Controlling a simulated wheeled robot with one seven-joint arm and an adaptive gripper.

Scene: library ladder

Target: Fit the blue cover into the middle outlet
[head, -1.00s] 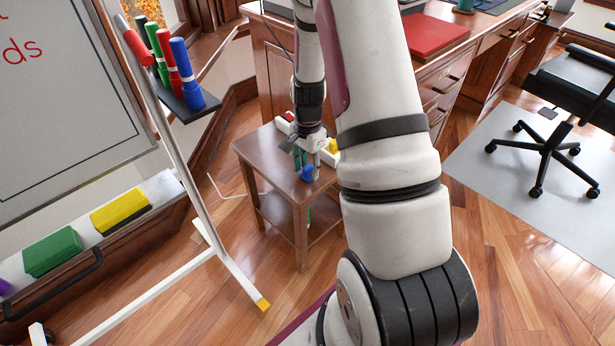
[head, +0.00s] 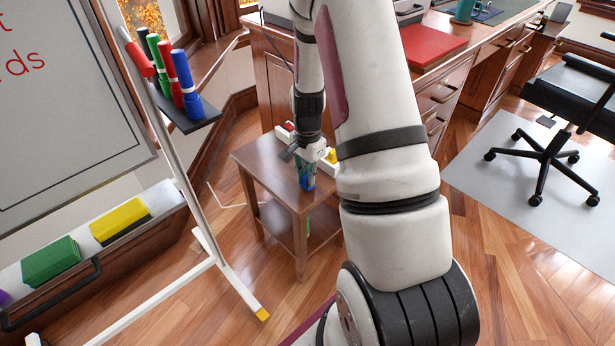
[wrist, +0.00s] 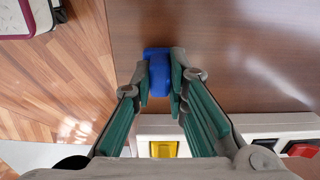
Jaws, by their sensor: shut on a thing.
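The blue cover (wrist: 159,72) is between the green-padded fingers of my gripper (wrist: 160,80) in the wrist view, and the fingers are shut on it. In the head view the cover (head: 307,184) shows low between the fingertips of my gripper (head: 306,176), over the small table's front part. A white outlet strip (wrist: 240,128) lies along the table beyond, with a yellow piece (wrist: 164,149), a black opening (wrist: 264,143) and a red piece (wrist: 300,148). My gripper hides part of the strip. I cannot tell whether the cover touches the tabletop.
The small brown table (head: 268,158) stands in front of the wooden desk (head: 275,80). A whiteboard stand (head: 215,250) is at left, with a marker tray (head: 190,118). A black office chair (head: 570,100) is at right. Bare tabletop surrounds the cover.

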